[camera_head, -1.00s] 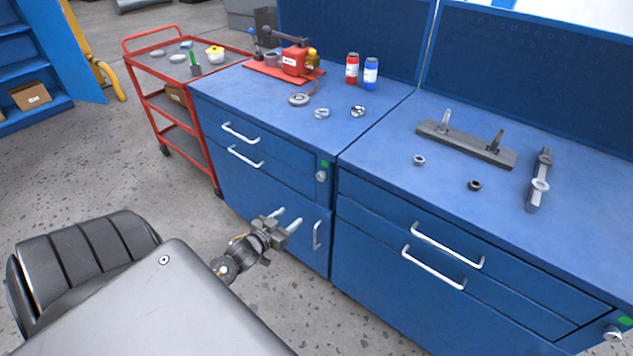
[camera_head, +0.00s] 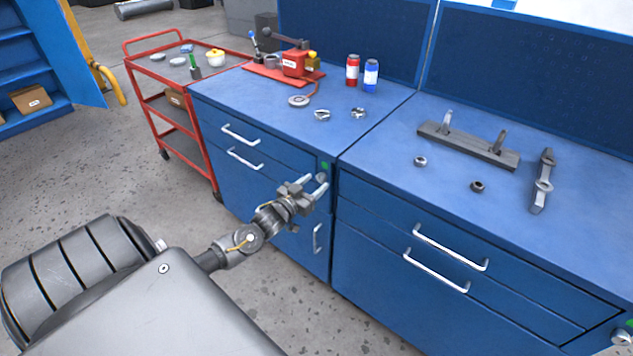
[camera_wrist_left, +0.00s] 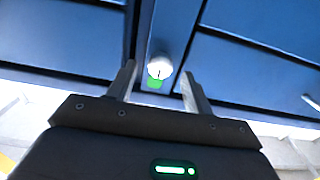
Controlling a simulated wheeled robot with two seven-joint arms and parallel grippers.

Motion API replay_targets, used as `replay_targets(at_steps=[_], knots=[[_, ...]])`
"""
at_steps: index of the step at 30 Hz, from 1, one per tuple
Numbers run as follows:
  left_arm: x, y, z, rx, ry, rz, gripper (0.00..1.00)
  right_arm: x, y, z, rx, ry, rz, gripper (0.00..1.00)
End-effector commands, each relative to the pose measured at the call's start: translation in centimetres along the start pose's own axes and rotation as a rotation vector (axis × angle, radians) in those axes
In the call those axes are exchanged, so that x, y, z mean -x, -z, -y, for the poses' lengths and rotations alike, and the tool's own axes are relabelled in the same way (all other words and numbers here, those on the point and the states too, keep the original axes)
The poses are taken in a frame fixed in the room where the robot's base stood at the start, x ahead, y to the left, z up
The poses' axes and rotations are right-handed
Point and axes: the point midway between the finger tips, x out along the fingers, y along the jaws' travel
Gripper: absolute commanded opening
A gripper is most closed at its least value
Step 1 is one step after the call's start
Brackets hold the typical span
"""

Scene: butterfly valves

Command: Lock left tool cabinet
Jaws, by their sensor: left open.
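The left tool cabinet (camera_head: 215,140) is blue, with two upper drawers and a lower door that all look closed. Its round silver lock knob (camera_head: 321,178) is at the front's upper right, with a green mark (camera_head: 325,165) above it. My left gripper (camera_head: 317,186) is open and empty in front of the lock, partly overlapping it in the head view. In the left wrist view the lock knob (camera_wrist_left: 160,67) appears between and beyond the open fingers (camera_wrist_left: 158,80), with the green mark (camera_wrist_left: 155,84) beside it. Contact with the knob cannot be told. My right gripper is out of view.
The right cabinet (camera_head: 400,310) stands beside it, with its own lock (camera_head: 622,337). Door handle (camera_head: 317,238) and drawer handles (camera_head: 240,135) stick out from the left cabinet. A red cart (camera_head: 180,110) is at the left. Floor in front is clear.

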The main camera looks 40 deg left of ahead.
Motion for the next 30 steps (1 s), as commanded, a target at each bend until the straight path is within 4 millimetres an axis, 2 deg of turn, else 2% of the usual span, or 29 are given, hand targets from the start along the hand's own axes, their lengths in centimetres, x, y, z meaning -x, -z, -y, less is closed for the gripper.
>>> replay_targets(at_steps=[6, 14, 25, 30], knots=[[-1.6, 0.0, 0.0, 0.0, 0.0, 0.0, 0.51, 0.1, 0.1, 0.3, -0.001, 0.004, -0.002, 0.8], [-1.7, 0.0, 0.0, 0.0, 0.0, 0.0, 0.51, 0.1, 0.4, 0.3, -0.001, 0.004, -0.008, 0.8], [-1.6, 0.0, 0.0, 0.0, 0.0, 0.0, 0.06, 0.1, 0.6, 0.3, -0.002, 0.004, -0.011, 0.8], [-1.6, 0.0, 0.0, -0.009, 0.0, 0.0, 0.06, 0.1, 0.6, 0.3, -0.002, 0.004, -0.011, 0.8]])
